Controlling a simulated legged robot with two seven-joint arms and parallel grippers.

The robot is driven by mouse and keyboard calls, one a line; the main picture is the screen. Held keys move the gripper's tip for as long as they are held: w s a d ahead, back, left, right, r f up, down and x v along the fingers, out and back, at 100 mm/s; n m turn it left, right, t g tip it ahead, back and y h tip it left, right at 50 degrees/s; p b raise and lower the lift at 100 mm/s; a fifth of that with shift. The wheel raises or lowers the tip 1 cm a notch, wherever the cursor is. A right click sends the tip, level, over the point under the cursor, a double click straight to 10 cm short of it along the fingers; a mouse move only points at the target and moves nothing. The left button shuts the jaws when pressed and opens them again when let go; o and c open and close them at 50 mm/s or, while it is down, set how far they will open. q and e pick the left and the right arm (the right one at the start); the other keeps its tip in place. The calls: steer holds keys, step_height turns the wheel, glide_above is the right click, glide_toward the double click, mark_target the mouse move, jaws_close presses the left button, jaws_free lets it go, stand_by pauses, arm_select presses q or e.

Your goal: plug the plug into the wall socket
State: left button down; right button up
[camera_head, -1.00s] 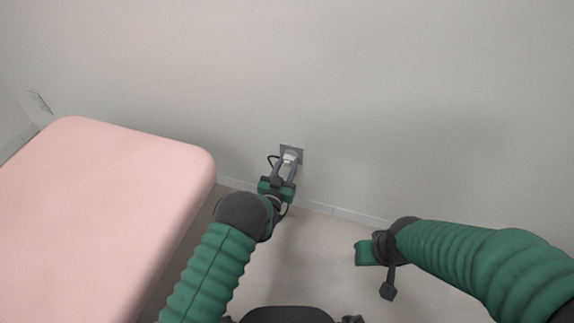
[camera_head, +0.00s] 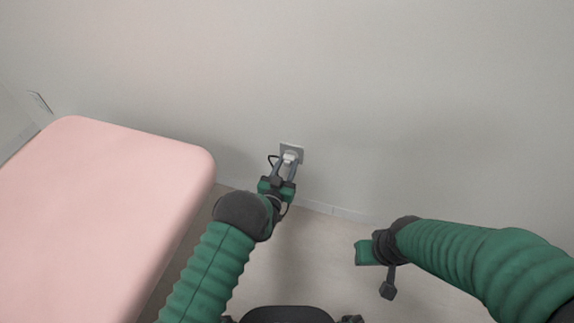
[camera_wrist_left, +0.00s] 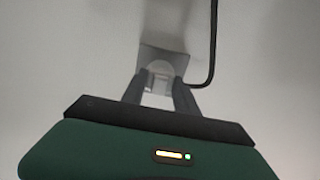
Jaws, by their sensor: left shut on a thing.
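The wall socket is a grey square plate (camera_head: 298,149) low on the wall, right of the pink bed. My left gripper (camera_head: 286,166) is shut on the light plug (camera_head: 290,157), right in front of the plate. In the left wrist view the plug (camera_wrist_left: 161,72) sits between the two fingers of the gripper (camera_wrist_left: 160,90), over the lower part of the plate (camera_wrist_left: 158,54). I cannot tell whether the plug's pins are in the socket. A dark cable curves beside the gripper. My right gripper (camera_head: 364,252) is away to the right, over the floor; its fingers are not clear.
A pink padded bed (camera_head: 110,215) fills the left side, close to my left arm. The floor (camera_head: 320,245) between my arms looks clear. A skirting board (camera_head: 345,213) runs along the wall. Another small wall fitting (camera_head: 40,101) is at far left.

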arm_select(q)
steer(key=shift+w+d, duration=0.15)
steer(key=shift+w, duration=0.35)
stand_by(0.5)
steer(key=c, duration=0.9)
jaws_free()
steer(key=shift+o, duration=0.2)
steer(key=shift+s, duration=0.1)
steer(key=shift+s+r, duration=0.1)
steer(key=shift+s, duration=0.25)
steer(key=p+v, duration=0.9)
steer(key=v, duration=0.7)
